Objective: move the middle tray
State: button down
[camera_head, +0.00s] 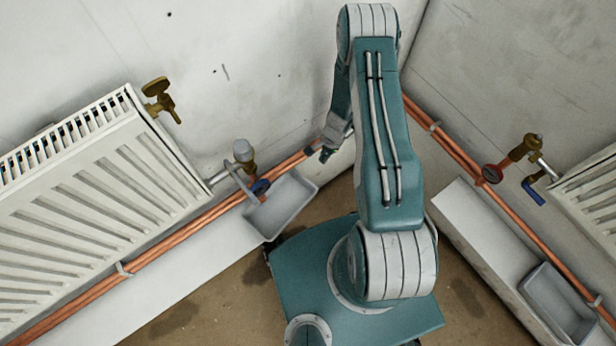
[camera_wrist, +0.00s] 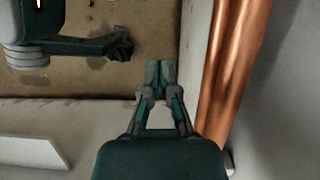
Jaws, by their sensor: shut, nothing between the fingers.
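Two grey trays show in the head view, and I cannot tell which is the middle one. One tray (camera_head: 282,207) sits on the white ledge under the left radiator's valve. The other tray (camera_head: 557,304) sits on the right ledge, near the picture's lower right corner. My gripper (camera_head: 326,154) is near the wall corner, beside the copper pipes, above and right of the left tray and apart from it. In the wrist view my gripper (camera_wrist: 158,72) is shut and empty. A pale flat piece (camera_wrist: 30,150) shows at lower left there, perhaps a tray's edge.
Copper pipes (camera_head: 160,245) run along the left wall and the right wall; one pipe (camera_wrist: 234,70) passes close right of the fingers. A valve with a blue handle (camera_head: 258,187) overhangs the left tray's upper edge. A white radiator (camera_head: 90,215) stands left, another (camera_head: 595,195) right.

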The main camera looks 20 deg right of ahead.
jog(key=s+a+f, duration=0.2)
jog(key=a+f, duration=0.4)
jog(key=f, duration=0.2)
jog(key=shift+s, duration=0.15)
jog(key=shift+s+a, duration=0.1)
dwell(0.4)
